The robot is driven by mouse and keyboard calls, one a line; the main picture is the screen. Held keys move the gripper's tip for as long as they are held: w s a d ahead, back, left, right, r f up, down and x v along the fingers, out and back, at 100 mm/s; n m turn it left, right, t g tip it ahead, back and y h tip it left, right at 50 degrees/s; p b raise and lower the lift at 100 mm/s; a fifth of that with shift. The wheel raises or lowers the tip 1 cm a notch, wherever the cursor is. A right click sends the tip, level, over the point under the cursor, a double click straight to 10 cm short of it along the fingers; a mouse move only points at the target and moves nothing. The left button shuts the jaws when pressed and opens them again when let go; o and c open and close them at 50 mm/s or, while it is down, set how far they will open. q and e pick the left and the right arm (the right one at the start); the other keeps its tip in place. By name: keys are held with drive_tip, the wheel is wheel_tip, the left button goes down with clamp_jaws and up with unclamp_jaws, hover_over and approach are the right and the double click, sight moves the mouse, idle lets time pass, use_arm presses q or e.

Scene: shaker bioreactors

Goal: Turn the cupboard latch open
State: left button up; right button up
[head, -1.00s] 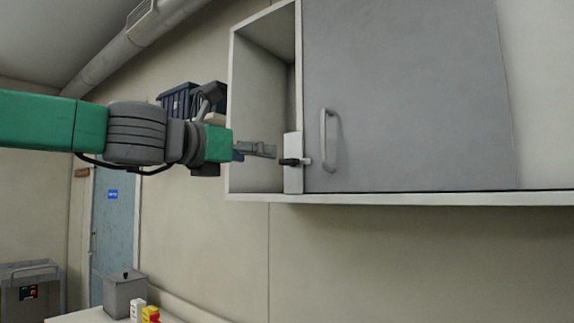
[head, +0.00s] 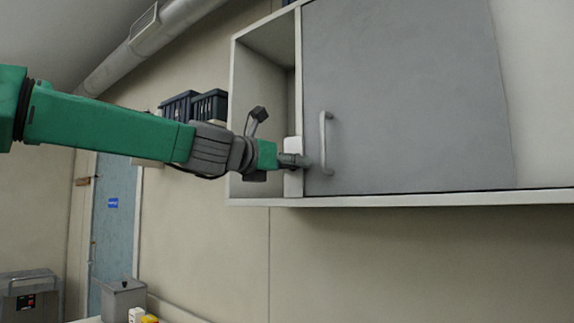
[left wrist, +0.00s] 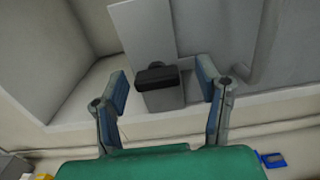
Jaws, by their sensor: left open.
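The wall cupboard has a grey door (head: 410,100) with a vertical bar handle (head: 324,142). The latch, a dark knob (left wrist: 157,77) on a pale plate (left wrist: 142,32), shows in the left wrist view. In the head view the plate (head: 293,184) shows beside the door's left edge, and my gripper hides the knob. My left gripper (head: 300,161) is at the latch. In the left wrist view the left gripper (left wrist: 165,92) is open, with one finger on each side of the knob and a gap to both. My right gripper is in neither view.
The cupboard's open bay (head: 262,90) lies left of the door. Dark crates (head: 195,106) are behind my left arm. A pipe (head: 150,35) runs along the upper left. The wall below the cupboard (head: 400,260) is clear.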

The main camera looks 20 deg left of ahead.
use_arm(q)
drive_tip(key=c, duration=0.8)
drive_tip(key=shift+w+a+f, duration=0.15)
drive_tip(key=shift+a, duration=0.1)
drive_tip(key=c, duration=0.4)
